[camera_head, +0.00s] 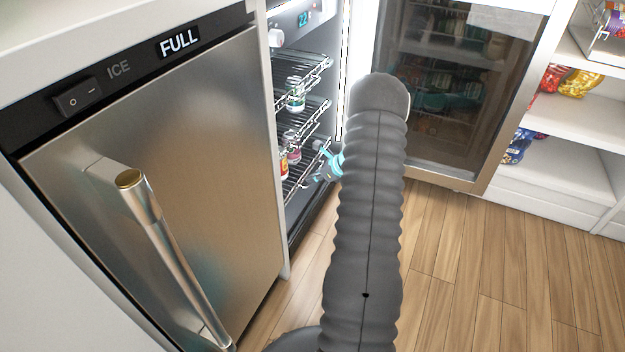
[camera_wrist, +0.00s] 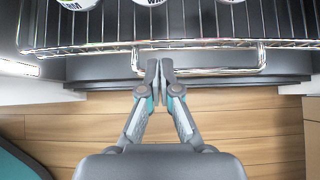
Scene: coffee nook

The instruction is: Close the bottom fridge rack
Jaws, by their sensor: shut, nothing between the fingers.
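The bottom fridge rack (camera_head: 296,186) is a wire shelf low in the open fridge, partly hidden by the fridge's side wall and my arm in the head view. In the wrist view, its front rail and protruding wire handle (camera_wrist: 225,71) cross the picture. My gripper also shows in the head view (camera_head: 322,173), teal and grey, at the rack's front. White round lids (camera_wrist: 150,2) show on the rack at the wrist view's top edge.
The glass fridge door (camera_head: 440,150) stands open to the right of my arm. An ice machine (camera_head: 170,180) with a bar handle stands at the left. Middle and upper racks (camera_head: 300,68) hold jars. White shelves (camera_head: 570,155) with snack bags stand far right. Wooden floor (camera_head: 470,260) is clear.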

